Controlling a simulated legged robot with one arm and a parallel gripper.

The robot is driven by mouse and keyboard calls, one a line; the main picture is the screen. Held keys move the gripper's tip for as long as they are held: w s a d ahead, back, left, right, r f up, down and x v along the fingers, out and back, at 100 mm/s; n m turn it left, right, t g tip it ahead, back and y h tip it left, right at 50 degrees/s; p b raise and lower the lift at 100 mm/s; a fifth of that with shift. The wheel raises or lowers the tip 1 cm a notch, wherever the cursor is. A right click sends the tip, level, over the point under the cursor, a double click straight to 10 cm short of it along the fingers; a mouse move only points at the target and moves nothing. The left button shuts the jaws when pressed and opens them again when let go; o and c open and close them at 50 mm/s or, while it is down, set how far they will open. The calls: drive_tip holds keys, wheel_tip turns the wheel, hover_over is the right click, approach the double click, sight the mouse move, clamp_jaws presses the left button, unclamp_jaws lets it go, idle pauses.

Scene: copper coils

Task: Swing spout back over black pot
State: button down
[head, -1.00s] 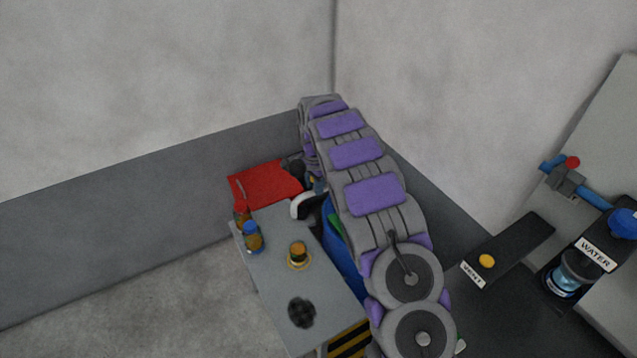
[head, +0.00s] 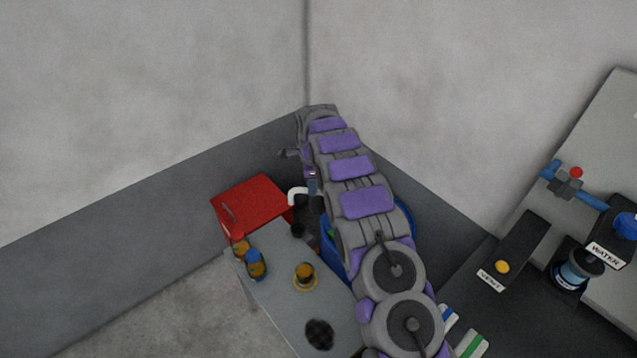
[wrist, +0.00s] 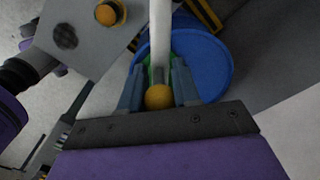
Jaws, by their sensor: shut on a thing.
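A white bar (wrist: 160,35), which looks like the spout, runs down the wrist view to a yellow ball end (wrist: 159,96). My gripper (wrist: 158,88) is shut on it, one finger on each side, over a blue bin (wrist: 215,65). In the head view a white curved piece (head: 297,193) shows left of my arm, beside blue-grey finger parts of my gripper (head: 312,186). Dark round things (head: 298,229) sit just below it; I cannot tell whether one is the black pot. My arm hides much of this area.
A red box (head: 250,203) stands behind. At right are a VENT panel (head: 520,250) and a WATER station (head: 606,254). Walls meet behind my arm.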

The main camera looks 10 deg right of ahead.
drive_tip(key=w+m+p, duration=0.1)
drive_tip(key=w+d+m+p, duration=0.1)
drive_tip(key=w, duration=0.1)
drive_tip(key=shift+w+d+m, duration=0.1)
drive_tip(key=shift+w+m, duration=0.05)
drive_tip(key=shift+m, duration=0.25)
drive_tip(key=shift+w+r, duration=0.1)
drive_tip(key=shift+r, duration=0.1)
idle(0.6)
drive_tip(key=c, duration=0.8)
unclamp_jaws()
drive_tip(key=shift+w+d+f, duration=0.1)
drive_tip(key=shift+f, duration=0.05)
drive_tip(key=shift+c, duration=0.2)
wheel_tip(320, 180, up, 17)
drive_tip(key=p, duration=1.4)
drive_tip(key=shift+r, duration=0.2)
